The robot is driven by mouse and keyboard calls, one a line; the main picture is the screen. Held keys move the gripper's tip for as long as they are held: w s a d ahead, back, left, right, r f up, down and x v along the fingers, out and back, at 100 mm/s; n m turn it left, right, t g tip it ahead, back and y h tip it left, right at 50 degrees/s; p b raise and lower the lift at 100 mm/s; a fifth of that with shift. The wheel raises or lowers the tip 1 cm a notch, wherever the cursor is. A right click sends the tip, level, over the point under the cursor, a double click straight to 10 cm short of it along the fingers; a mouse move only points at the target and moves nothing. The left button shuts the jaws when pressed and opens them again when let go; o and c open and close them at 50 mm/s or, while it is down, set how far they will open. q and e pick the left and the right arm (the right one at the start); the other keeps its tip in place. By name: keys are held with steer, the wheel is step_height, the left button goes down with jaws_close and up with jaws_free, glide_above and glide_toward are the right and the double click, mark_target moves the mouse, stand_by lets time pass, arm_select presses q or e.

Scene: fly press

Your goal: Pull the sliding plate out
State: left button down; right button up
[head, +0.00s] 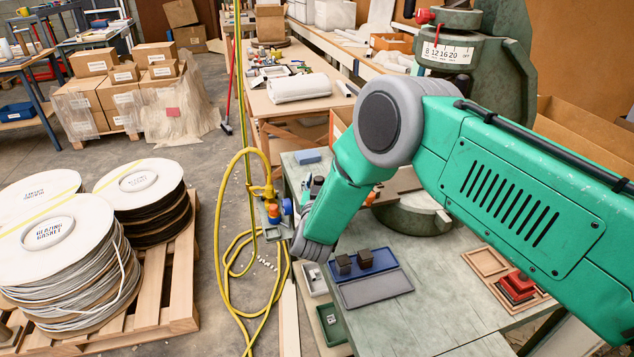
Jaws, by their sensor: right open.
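The green fly press (466,55) stands at the upper right, with a numbered dial on its head and a round base (410,217) on the bench. My right gripper (315,187) shows only in small part beyond the forearm, left of the press. It is open, and I see nothing held in it. The forearm hides its contact with anything. My left gripper is out of view.
A wooden tray (487,264) and red block (518,283) are at right. A yellow hose (238,245) hangs left. Cable spools (62,240) stand on a pallet.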

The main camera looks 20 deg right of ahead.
steer(key=shift+s, duration=0.25)
steer(key=v, duration=1.1)
steer(key=shift+s+a, duration=0.2)
steer(key=shift+a, duration=0.05)
steer(key=shift+a, duration=0.1)
